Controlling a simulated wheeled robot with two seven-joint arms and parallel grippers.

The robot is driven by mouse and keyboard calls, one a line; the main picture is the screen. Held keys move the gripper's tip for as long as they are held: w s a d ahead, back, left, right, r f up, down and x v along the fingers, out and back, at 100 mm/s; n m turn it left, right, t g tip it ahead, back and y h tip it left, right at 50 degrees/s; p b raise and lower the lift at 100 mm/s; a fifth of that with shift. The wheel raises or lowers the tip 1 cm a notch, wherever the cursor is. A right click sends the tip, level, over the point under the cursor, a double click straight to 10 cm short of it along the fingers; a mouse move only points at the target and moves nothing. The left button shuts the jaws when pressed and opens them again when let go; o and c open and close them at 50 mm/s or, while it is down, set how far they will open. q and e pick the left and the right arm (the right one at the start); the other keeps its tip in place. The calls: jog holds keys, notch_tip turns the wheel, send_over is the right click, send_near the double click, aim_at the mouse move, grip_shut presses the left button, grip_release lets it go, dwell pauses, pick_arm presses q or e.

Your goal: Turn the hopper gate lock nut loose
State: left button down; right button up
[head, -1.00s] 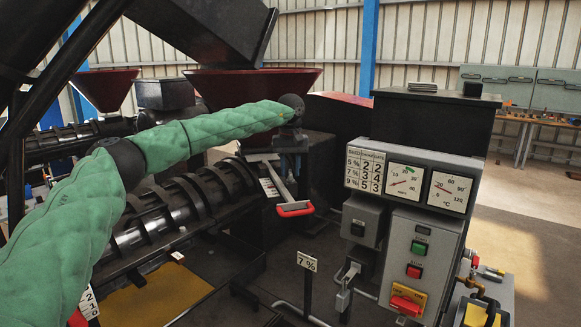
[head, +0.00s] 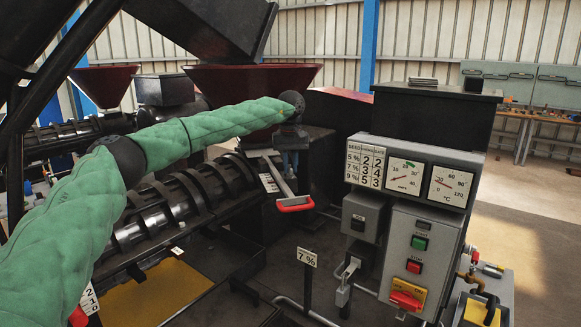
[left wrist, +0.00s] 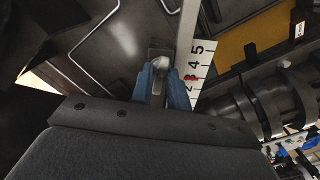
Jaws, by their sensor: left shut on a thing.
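My left gripper (head: 289,163) is at the hopper gate, below the red hopper (head: 235,80). In the left wrist view its blue fingers (left wrist: 162,78) are shut on a small pale metal piece (left wrist: 160,56), which seems to be the lock nut. The fingers hide most of it, so I cannot tell how tight it is. The gate's bar with its red handle (head: 295,204) sticks out below the gripper. A white number scale (left wrist: 203,62) lies beside the fingers, with a red mark near the 3. My right gripper is not in view.
The black ribbed press barrel (head: 195,190) runs below my left arm. The grey control panel (head: 405,250) with buttons and gauges stands to the right. A "7 %" sign (head: 307,257) stands in front. A settings chart (head: 365,167) is on the panel.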

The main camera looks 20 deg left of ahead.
pick_arm(q)
jog(key=n+b, duration=0.3)
jog(key=n, duration=0.4)
jog(key=shift+n, duration=0.3)
jog(key=n+b, duration=0.2)
jog(key=n, duration=0.6)
jog(key=shift+r, duration=0.1)
jog(key=shift+n+b, duration=0.5)
jog(key=shift+n, duration=1.3)
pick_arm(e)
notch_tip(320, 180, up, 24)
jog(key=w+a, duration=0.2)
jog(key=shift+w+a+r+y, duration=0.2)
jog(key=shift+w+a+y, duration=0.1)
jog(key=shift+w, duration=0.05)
pick_arm(q)
jog(key=c, duration=1.5)
grip_release()
jog(key=shift+w, duration=0.1)
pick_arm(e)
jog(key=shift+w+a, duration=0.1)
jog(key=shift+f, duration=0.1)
